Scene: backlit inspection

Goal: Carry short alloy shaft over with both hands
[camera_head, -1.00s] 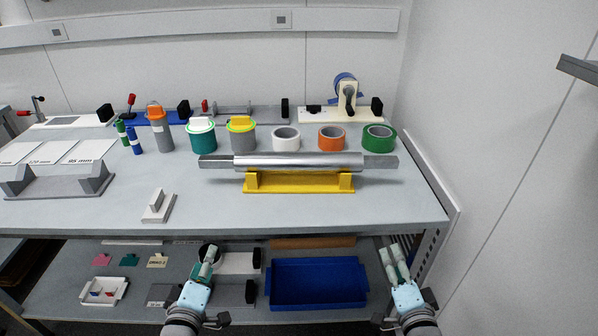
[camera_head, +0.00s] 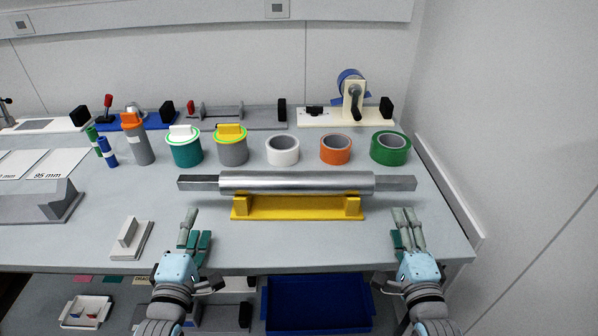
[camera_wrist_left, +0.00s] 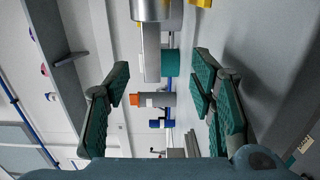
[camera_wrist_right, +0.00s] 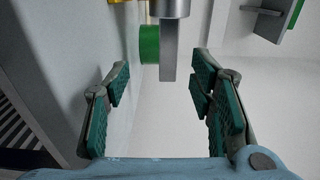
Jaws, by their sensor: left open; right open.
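The short alloy shaft (camera_head: 296,183) is a thick silver cylinder with thinner, square-looking ends. It lies level across the yellow cradle (camera_head: 297,207) on the bench. My left gripper (camera_head: 190,228) is open and empty, just in front of the shaft's left end. That end also shows ahead of the fingers in the left wrist view (camera_wrist_left: 151,50). My right gripper (camera_head: 407,228) is open and empty, in front of the shaft's right end. That end shows ahead of the fingers in the right wrist view (camera_wrist_right: 168,50). Neither gripper touches the shaft.
Behind the shaft stand lidded cups (camera_head: 185,147), tape rolls (camera_head: 283,150) and a tape dispenser (camera_head: 353,100). A grey cradle (camera_head: 35,205) sits at left, a small white block stand (camera_head: 130,240) near the front edge. A blue bin (camera_head: 318,305) is below. A wall rises at right.

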